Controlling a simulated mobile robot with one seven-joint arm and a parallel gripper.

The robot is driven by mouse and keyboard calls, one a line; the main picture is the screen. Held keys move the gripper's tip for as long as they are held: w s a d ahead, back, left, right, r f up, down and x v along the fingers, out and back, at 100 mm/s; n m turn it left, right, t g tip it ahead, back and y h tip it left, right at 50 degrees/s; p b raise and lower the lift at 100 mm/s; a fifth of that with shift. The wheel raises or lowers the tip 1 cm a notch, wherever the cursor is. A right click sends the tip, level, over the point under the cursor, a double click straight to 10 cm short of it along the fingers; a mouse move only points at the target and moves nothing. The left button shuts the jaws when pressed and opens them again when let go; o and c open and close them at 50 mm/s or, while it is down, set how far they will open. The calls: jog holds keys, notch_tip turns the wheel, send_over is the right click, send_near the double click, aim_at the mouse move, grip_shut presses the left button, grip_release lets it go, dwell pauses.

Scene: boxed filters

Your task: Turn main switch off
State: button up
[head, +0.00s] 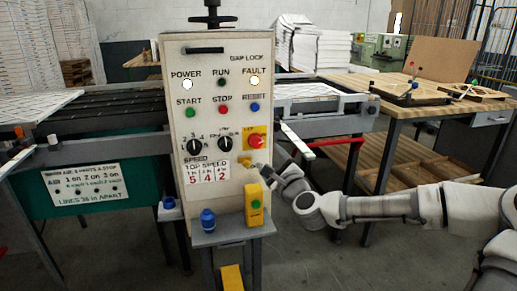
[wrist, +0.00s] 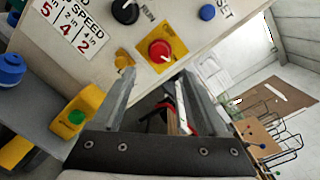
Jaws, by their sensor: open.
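The main switch (head: 255,141) looks to be the red rotary knob on a yellow plate, at the right side of the grey control panel (head: 205,75). In the wrist view the red knob (wrist: 160,51) has a pale pointer mark and sits just beyond the fingertips, between their lines. My gripper (head: 264,166) reaches in from the right, slightly below the switch in the head view. Its two fingers stand apart in the wrist view (wrist: 157,78), with nothing between them. The fingers appear apart from the knob; the exact gap cannot be told.
A small yellow knob (head: 247,161) sits below the switch, near the left finger. A black dial (head: 225,144) is left of it. A yellow box with a green button (head: 254,204) and a blue cap (head: 207,220) stand on the shelf below. A wooden table (head: 440,95) is at right.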

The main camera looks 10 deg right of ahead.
aim_at(258, 144)
jog(key=w, duration=0.6)
jog(key=w+a+b, duration=0.1)
jog(key=w, duration=0.2)
jog(key=shift+w, duration=0.35)
jog(key=shift+c, duration=0.2)
grip_shut()
